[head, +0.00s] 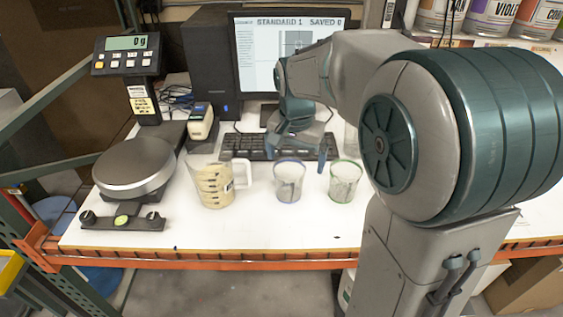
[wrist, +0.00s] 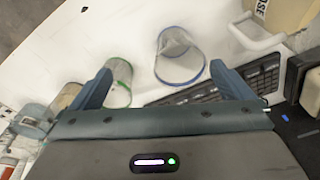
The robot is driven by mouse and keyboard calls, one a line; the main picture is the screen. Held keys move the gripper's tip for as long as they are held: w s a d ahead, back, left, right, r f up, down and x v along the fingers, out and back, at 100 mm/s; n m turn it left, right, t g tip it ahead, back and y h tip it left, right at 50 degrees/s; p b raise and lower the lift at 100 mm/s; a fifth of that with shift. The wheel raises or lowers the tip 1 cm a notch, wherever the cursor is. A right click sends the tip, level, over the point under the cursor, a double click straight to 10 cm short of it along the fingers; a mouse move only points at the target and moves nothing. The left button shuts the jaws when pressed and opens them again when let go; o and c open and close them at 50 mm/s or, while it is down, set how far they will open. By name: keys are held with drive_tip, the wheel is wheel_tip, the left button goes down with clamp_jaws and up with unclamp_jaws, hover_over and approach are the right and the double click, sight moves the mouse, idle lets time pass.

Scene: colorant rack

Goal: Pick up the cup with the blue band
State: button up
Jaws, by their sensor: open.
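The cup with the blue band (head: 289,181) is clear and stands upright on the white table, left of a similar cup with a green band (head: 344,181). In the wrist view the blue-banded cup (wrist: 180,56) lies ahead of my gripper (wrist: 158,82), between the lines of its two fingers but beyond the tips. The green-banded cup (wrist: 119,82) is close beside the left finger in that view. In the head view my gripper (head: 297,158) hangs above and behind the blue-banded cup, near the keyboard. The gripper is open and empty.
A measuring jug with a tan content (head: 216,186) stands left of the blue-banded cup. A scale (head: 135,167) is farther left. A keyboard (head: 255,147) and a monitor (head: 290,50) are behind. The table front is clear.

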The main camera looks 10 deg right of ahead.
sight(289, 166)
drive_tip(key=w+m+p, duration=0.1)
drive_tip(key=w+m, duration=0.1)
drive_tip(key=w, duration=0.3)
drive_tip(key=shift+h, duration=0.3)
drive_tip(key=f, duration=0.5)
drive_tip(key=w+f+p, duration=0.1)
drive_tip(key=f, duration=0.2)
drive_tip(key=shift+f, duration=0.1)
drive_tip(key=shift+w+d+f+p, duration=0.15)
drive_tip(key=shift+f+p, duration=0.25)
drive_tip(key=shift+f, duration=0.95)
drive_tip(key=shift+w+d+f+p, duration=0.1)
drive_tip(key=shift+f+p, duration=0.3)
drive_tip(key=shift+f, duration=0.95)
drive_tip(key=c, duration=0.9)
